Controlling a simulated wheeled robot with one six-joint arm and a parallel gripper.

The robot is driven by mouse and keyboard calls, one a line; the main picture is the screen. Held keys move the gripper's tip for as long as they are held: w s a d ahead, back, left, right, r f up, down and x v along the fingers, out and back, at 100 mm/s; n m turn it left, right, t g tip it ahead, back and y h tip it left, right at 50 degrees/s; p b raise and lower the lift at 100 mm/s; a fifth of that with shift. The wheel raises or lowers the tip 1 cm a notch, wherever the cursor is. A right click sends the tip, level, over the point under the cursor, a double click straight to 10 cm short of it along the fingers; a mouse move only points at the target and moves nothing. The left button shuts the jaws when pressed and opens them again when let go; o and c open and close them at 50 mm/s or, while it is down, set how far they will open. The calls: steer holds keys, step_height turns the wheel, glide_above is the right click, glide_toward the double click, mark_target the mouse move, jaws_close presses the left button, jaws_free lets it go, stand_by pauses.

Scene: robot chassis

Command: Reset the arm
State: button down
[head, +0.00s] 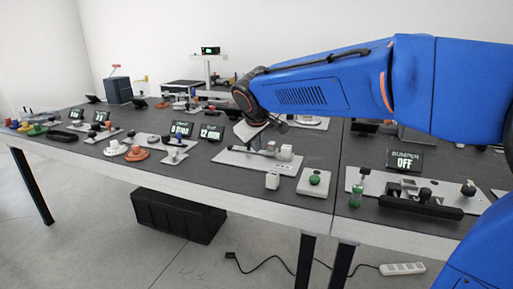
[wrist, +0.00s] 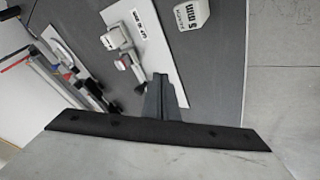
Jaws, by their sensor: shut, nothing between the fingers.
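My blue arm reaches in from the right in the head view and bends down at a dark wrist joint. My gripper (head: 268,138) hangs over the grey table (head: 215,190), above a white plate (head: 235,160) with a small fixture on it. In the wrist view my gripper (wrist: 160,82) shows as dark fingers together, with nothing between them. The white plate (wrist: 150,28) lies beyond the fingertips there. My wrist partly hides what is directly beneath it in the head view.
A white block (head: 272,181) and a green button (head: 315,179) on a white plate stand at the front edge. A display reading OFF (head: 404,161) stands at right. Several small devices fill the left. A black box (head: 178,215) lies on the floor.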

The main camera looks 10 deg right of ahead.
steer(key=s+d+f+m, duration=0.1)
steer(key=s+d, duration=0.2)
steer(key=s, duration=0.2)
steer(key=s+d+f+m+g, duration=0.1)
steer(key=s+d+f, duration=0.1)
steer(key=s, duration=0.4)
steer(key=s+d+f+m, duration=0.1)
steer(key=s+d, duration=0.2)
steer(key=s, duration=0.3)
steer(key=shift+d+f+y, duration=0.3)
steer(key=shift+f, duration=0.05)
steer(key=s+d+f+m, duration=0.1)
steer(key=s+f, duration=0.4)
steer(key=s, duration=0.4)
steer(key=s+d+f+m+g+y, duration=0.1)
steer(key=s+f+m, duration=0.1)
steer(key=s+f, duration=0.3)
steer(key=s, duration=0.3)
steer(key=shift+s, duration=0.35)
